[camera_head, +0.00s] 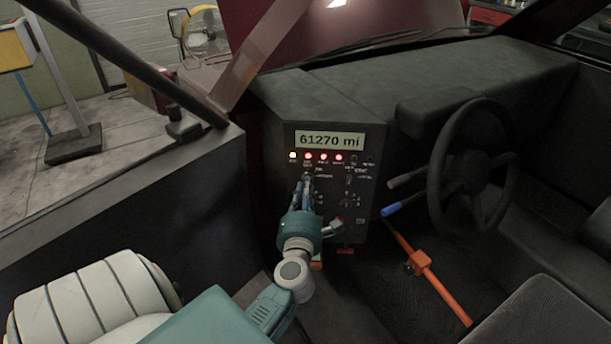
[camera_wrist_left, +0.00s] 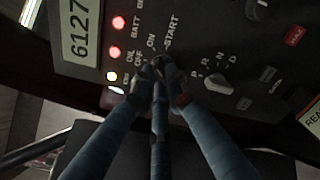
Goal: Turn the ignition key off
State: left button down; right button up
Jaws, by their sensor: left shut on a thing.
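The dark control panel (camera_head: 375,140) carries a lit display (camera_head: 330,140) reading 61270 mi. Below it, one yellow light (camera_head: 292,155) and several red lights (camera_head: 323,157) glow. My left gripper (camera_head: 304,182) reaches the panel just under these lights. In the left wrist view, its blue fingers (camera_wrist_left: 158,72) converge at the ignition switch, by the OFF, ON and START labels. The fingers are shut on the ignition key, which their tips hide, so its exact angle cannot be told. My right gripper is not in view.
A selector knob (camera_wrist_left: 220,83) marked P, R, N, D sits close beside the fingers. A yellow fan (camera_head: 200,35) is outside.

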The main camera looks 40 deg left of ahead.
pick_arm(q)
jog(key=shift+s+f+n+b, duration=0.1)
jog(key=shift+n+b, duration=0.2)
jog(key=shift+n, duration=1.85)
jog(key=shift+f+n+b, duration=0.1)
jog(key=shift+n+b, duration=0.2)
jog(key=shift+n, duration=1.85)
jog(key=c, duration=1.7)
grip_release()
jog(key=shift+r, duration=0.1)
notch_tip(320, 180, up, 10)
jog(key=shift+f, duration=0.1)
